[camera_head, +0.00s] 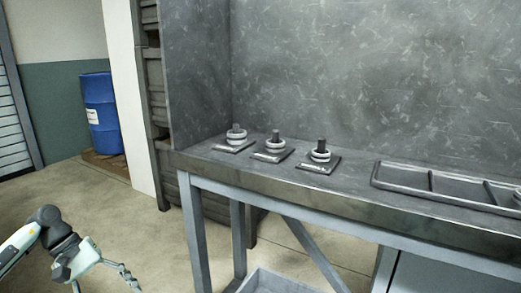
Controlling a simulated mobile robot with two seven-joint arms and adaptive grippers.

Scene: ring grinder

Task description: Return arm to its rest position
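My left arm comes in at the lower left, over the floor and apart from the table. Its gripper (104,283) points down and to the right, with the fingers spread and nothing seen between them; the fingertips are partly cut off by the bottom edge. My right arm and gripper are not in view. On the metal table (330,192) stand three dark base plates with upright pegs: a left one (236,131), a middle one (275,137) and a right one (321,145). Light metal rings sit around each peg.
A grey compartment tray (405,187) lies on the table at the right, with a ring (517,197) partly visible at the picture edge. A bin (275,282) is under the table. A blue barrel (101,113) stands at the back left. The floor between is clear.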

